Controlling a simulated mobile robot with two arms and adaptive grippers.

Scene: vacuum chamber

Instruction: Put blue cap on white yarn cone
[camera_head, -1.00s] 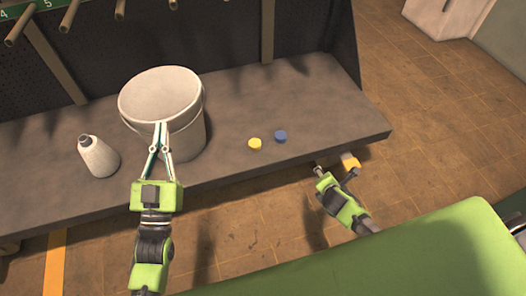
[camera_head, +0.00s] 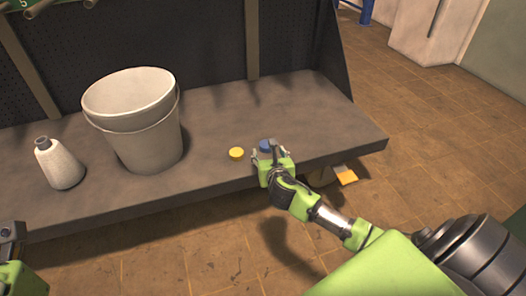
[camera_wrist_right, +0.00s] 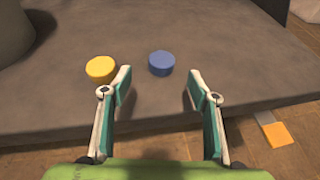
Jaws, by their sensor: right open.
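The blue cap (camera_head: 265,146) lies on the grey shelf (camera_head: 220,110), partly behind my right gripper in the head view. In the right wrist view the blue cap (camera_wrist_right: 162,63) is ahead of the fingertips, between their lines and apart from both. My right gripper (camera_wrist_right: 160,82) is open and empty; it also shows in the head view (camera_head: 268,154) at the shelf's front edge. The white yarn cone (camera_head: 60,165) stands upright on the shelf at the left, its dark tip bare. Of my left arm only a part shows at the lower left edge; its fingers are out of view.
A yellow cap (camera_head: 236,153) lies just left of the blue cap, close to my right gripper's left finger in the wrist view. A large white bucket (camera_head: 140,125) stands between the cone and the caps. A yellow-orange item (camera_head: 345,175) is on the floor below the shelf.

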